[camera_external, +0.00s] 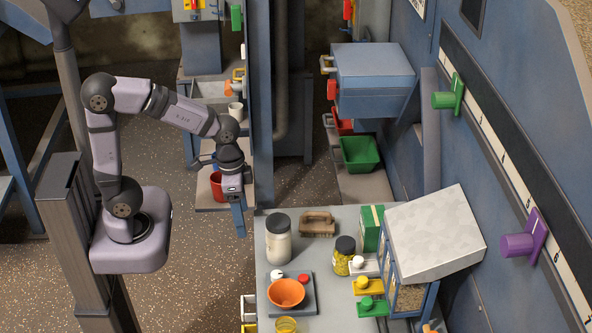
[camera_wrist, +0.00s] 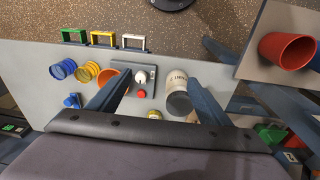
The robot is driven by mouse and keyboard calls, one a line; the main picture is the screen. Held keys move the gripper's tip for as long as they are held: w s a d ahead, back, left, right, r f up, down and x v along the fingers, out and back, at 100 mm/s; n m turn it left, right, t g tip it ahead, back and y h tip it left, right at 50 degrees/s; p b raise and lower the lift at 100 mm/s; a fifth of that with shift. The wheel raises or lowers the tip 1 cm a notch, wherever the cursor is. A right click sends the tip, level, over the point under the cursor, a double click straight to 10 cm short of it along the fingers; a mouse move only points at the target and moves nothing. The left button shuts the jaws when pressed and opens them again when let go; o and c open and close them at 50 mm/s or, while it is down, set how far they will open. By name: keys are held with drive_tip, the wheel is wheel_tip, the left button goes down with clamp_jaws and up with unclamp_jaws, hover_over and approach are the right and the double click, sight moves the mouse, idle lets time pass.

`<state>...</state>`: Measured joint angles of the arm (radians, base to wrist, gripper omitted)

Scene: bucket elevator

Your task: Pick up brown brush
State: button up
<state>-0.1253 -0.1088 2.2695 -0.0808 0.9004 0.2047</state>
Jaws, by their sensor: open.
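The brown brush (camera_external: 318,223) lies at the back of the grey table (camera_external: 340,268), just right of a white jar (camera_external: 280,240). My gripper (camera_external: 240,222) is left of the brush and apart from it, pointing down near the table's back left corner. In the wrist view my gripper (camera_wrist: 157,94) shows two blue fingers set wide apart with nothing held between them. I cannot make out the brush in the wrist view.
An orange bowl (camera_external: 286,292) and a yellow-filled jar (camera_external: 343,256) stand on the table. A green box (camera_external: 371,228) and a slanted grey bin (camera_external: 435,232) stand right of the brush. A red cup (camera_external: 217,187) stands on a shelf behind my gripper.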

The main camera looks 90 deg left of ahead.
drive_tip(key=shift+t, duration=0.9)
drive_tip(key=w+a, duration=0.2)
drive_tip(key=w, duration=0.1)
drive_tip(key=w+a+b, duration=0.1)
drive_tip(key=w+a, duration=0.2)
drive_tip(key=w, duration=0.1)
drive_tip(key=w+a, duration=0.2)
drive_tip(key=w, duration=0.2)
drive_tip(key=shift+a+f+b, duration=0.2)
drive_tip(key=shift+a+b, duration=0.05)
drive_tip(key=shift+b, duration=0.1)
drive_tip(key=m+t+b, duration=0.1)
drive_tip(key=t, duration=0.1)
hover_over(310, 212)
drive_tip(key=s, duration=0.2)
drive_tip(key=f, duration=1)
drive_tip(key=shift+s+a+f, duration=0.1)
drive_tip(key=shift+a+f, duration=0.1)
drive_tip(key=shift+f, duration=0.05)
drive_tip(key=shift+p+x, duration=0.3)
drive_tip(key=shift+x, duration=0.9)
drive_tip(key=shift+f, duration=0.15)
drive_tip(key=shift+w+d+f+p, duration=0.1)
drive_tip(key=shift+w+f+p, duration=0.35)
drive_tip(key=shift+f+p, duration=0.1)
drive_tip(key=shift+p+x, duration=0.5)
drive_tip(key=shift+x, duration=1.35)
drive_tip(key=shift+w+r, duration=0.1)
drive_tip(key=shift+w, duration=0.05)
